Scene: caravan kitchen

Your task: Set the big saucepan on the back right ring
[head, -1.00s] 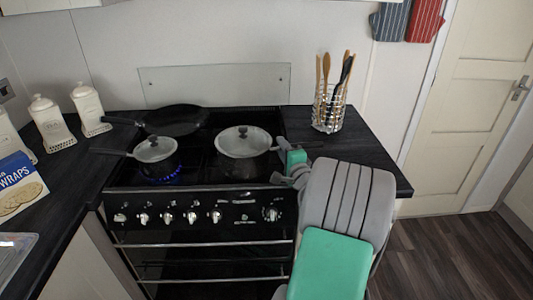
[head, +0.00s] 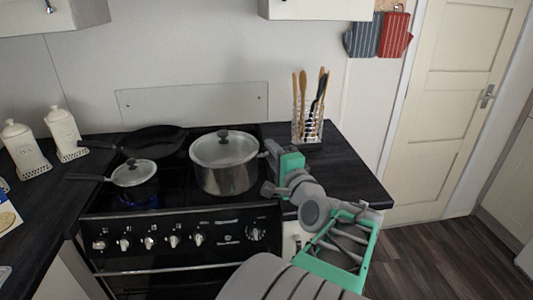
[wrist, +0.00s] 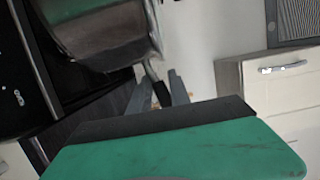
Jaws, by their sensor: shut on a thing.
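The big saucepan (head: 226,178), steel with a glass lid and dark knob, is over the right half of the black hob (head: 188,200) and appears raised a little above it. My gripper (head: 267,160) is at its right side, shut on its handle. The back right ring is hidden behind the pan.
A small lidded saucepan (head: 134,180) is over a lit blue flame at the front left. A black frying pan (head: 155,139) sits at the back left. A utensil holder (head: 307,122) stands on the right worktop (head: 345,175), whose front is bare.

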